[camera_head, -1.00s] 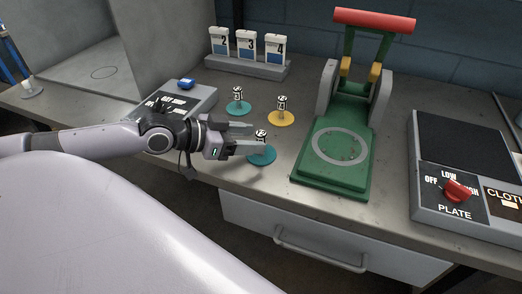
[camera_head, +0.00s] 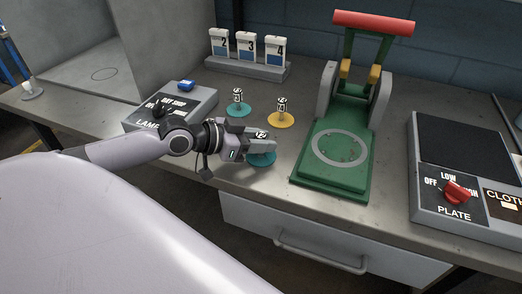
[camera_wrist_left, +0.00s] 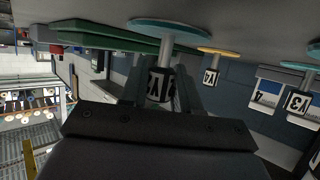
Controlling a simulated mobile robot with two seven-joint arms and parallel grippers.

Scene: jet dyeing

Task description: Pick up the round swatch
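The nearest round swatch is a teal disc (camera_head: 262,159) with an upright post and a black-and-white tag (camera_head: 261,135) on top. In the left wrist view, which is upside down, the tagged post (camera_wrist_left: 159,82) stands between the fingers and the teal disc (camera_wrist_left: 170,29) is beyond. Whether the fingers touch the post cannot be made out. Another teal swatch (camera_head: 238,109) and a yellow swatch (camera_head: 281,119) stand behind. My right gripper is not in view.
A green press (camera_head: 328,178) with a red handle stands right of the swatches. A grey control box (camera_head: 168,106) is at the left. A rack of numbered cards (camera_head: 247,66) is behind. A hot plate unit (camera_head: 463,150) is at the right.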

